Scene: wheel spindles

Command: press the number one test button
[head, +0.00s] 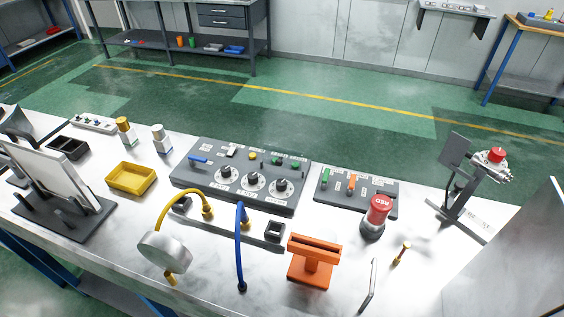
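A dark grey control panel (243,181) lies on the middle of the white bench. It carries three round dials with white label plates, a blue lever (198,159), a white switch, a yellow button (253,156) and green buttons (276,160) along its back. A smaller dark panel (350,187) to its right has a green switch (325,176), an orange switch (351,182) and several small labels. The labels are too small to read, so I cannot tell which control is the number one test button. Neither of my grippers is in view.
A red-topped cylinder (377,213), orange block (314,258), blue hose (240,250), yellow hose (170,205) with a silver disc (165,252), and yellow tray (132,178) surround the panels. A tablet stand (52,180) stands left; a red-topped device (490,160) stands right.

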